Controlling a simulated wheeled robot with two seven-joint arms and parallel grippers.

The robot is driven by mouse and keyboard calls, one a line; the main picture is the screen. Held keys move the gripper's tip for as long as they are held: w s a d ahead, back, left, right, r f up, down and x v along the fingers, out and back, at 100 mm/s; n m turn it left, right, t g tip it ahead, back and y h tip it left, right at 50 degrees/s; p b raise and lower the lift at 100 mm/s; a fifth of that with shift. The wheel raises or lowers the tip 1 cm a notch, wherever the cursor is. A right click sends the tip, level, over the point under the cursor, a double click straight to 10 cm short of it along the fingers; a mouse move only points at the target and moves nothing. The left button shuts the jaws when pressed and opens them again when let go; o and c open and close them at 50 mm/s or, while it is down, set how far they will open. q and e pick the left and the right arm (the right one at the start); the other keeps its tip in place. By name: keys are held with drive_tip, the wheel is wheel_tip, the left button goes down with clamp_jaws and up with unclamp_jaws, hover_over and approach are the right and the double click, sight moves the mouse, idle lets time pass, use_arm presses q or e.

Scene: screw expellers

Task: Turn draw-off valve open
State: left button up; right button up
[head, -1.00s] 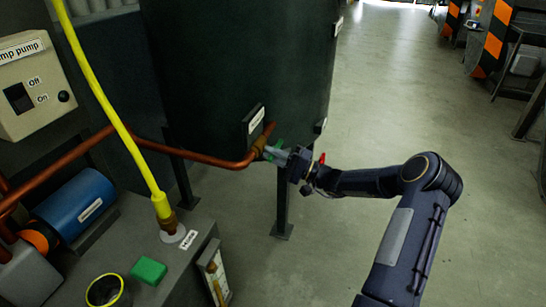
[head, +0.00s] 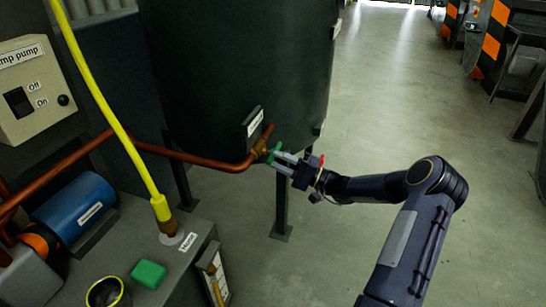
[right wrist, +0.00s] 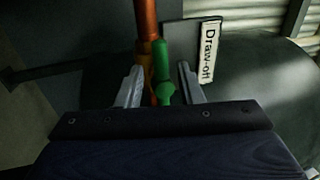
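The draw-off valve has a green handle (head: 273,155) on a brass body (head: 259,148) at the end of a copper pipe, low on the dark tank. In the right wrist view the green handle (right wrist: 163,75) stands between my two finger tips, in line with the copper pipe behind it. A "Draw-off" label (right wrist: 209,53) is beside it. My right gripper (head: 281,160) is open, its fingers on either side of the handle with gaps showing; it also shows in the right wrist view (right wrist: 160,85). My left gripper is not in view.
The dark tank (head: 230,70) stands on legs behind the valve. A copper pipe (head: 200,160) runs left from it. At left are a pump switch box (head: 35,90), a blue motor (head: 75,208), a yellow hose (head: 105,100) and a green block (head: 149,273).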

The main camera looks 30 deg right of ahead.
drive_tip(key=v, duration=0.5)
drive_tip(key=shift+a+p, duration=0.1)
drive_tip(key=shift+p, duration=0.3)
drive_tip(key=s+a+r+n+g+h, duration=0.1)
drive_tip(key=s+a+r+n+g, duration=0.1)
drive_tip(key=s+a+r+g, duration=0.3)
drive_tip(key=s+a+n+g, duration=0.2)
drive_tip(key=a+g, duration=0.1)
drive_tip(key=a, duration=0.5)
drive_tip(key=s+a+r+n+g+h, duration=0.1)
drive_tip(key=s+a+r+n+g, duration=0.25)
drive_tip(key=a, duration=0.25)
drive_tip(key=s+f+t+h, duration=0.2)
drive_tip(key=s+h, duration=0.6)
drive_tip(key=s, duration=1.2)
wheel_tip(320, 180, up, 33)
drive_tip(key=p, duration=3.3)
drive_tip(key=shift+w+a+g, duration=0.25)
drive_tip(key=shift+a+g, duration=0.1)
drive_tip(key=shift+a, duration=0.15)
drive_tip(key=shift+f+n, duration=0.1)
drive_tip(key=shift+n, duration=0.15)
